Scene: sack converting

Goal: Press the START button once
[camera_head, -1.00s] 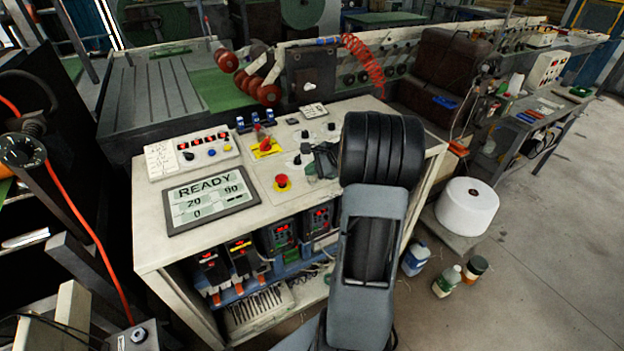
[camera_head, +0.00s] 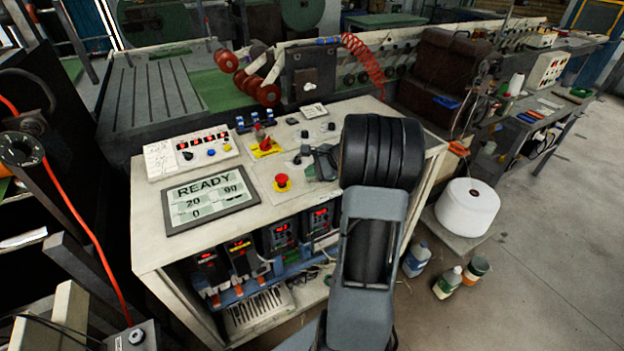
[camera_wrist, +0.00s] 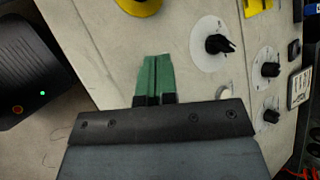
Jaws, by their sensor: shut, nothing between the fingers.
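I cannot read a START label in either view. My gripper (camera_head: 318,164) is low over the panel's right part, right of the red button and partly behind my arm. In the wrist view my gripper (camera_wrist: 155,75) is shut and empty, its green fingertips together over bare panel. A pale round button (camera_wrist: 223,92) shows right of the fingers, partly covered by the gripper body. Whether the fingertips touch the panel I cannot tell.
A display (camera_head: 210,198) reads READY, 20, 90 and 0. A black knob (camera_wrist: 218,44) stands up right of the fingertips, with more knobs beyond. A red switch on a yellow plate (camera_head: 265,147) is behind. A white roll (camera_head: 467,207) stands right of the console.

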